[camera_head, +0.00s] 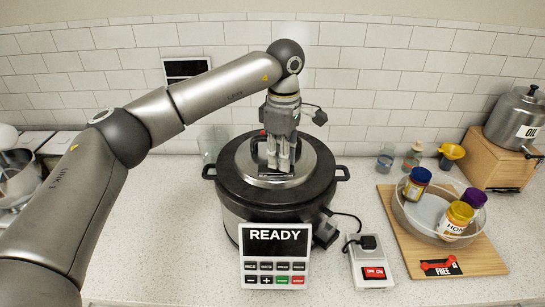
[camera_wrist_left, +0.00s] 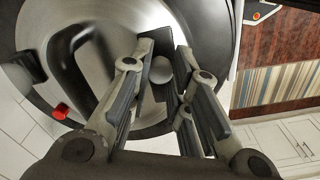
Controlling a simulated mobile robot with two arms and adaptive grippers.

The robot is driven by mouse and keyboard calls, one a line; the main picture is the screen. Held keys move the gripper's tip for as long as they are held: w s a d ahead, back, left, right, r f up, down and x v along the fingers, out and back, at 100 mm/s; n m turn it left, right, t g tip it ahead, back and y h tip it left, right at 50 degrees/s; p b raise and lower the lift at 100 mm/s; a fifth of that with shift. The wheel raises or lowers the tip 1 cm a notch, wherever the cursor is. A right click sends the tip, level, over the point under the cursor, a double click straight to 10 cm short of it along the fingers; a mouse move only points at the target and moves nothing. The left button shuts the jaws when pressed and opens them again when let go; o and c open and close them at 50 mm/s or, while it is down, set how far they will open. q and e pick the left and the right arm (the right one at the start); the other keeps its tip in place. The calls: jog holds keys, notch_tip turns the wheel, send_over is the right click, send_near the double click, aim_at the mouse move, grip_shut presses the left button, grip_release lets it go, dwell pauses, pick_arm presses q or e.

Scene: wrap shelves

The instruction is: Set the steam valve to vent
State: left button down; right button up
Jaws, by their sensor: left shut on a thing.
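The pressure cooker (camera_head: 237,195) stands on the counter with its silver lid (camera_head: 312,160) on. My left gripper (camera_head: 278,168) points down over the lid, its fingers shut on the steam valve. In the left wrist view the steam valve (camera_wrist_left: 161,70) shows as a round grey knob between the fingertips (camera_wrist_left: 163,72). The fingers hide most of it, and I cannot tell which setting it is at. A dark lid handle (camera_wrist_left: 72,60) and a small red part (camera_wrist_left: 61,111) are beside the gripper. My right gripper is not in view.
The cooker's panel (camera_head: 274,246) reads READY. A power switch box (camera_head: 376,282) stands to its right. Farther right, a wooden board (camera_head: 483,262) holds a glass bowl (camera_head: 410,212) with several jars. The oil pot (camera_head: 512,118) stands on a wooden box (camera_head: 482,165). A tiled wall is behind.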

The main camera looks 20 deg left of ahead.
pick_arm(q)
jog(key=c, duration=1.3)
grip_release()
jog(key=shift+d, duration=0.2)
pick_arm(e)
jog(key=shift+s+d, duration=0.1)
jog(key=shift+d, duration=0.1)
pick_arm(q)
jog(key=shift+r, duration=0.1)
notch_tip(320, 180, up, 12)
jog(key=shift+f, duration=0.1)
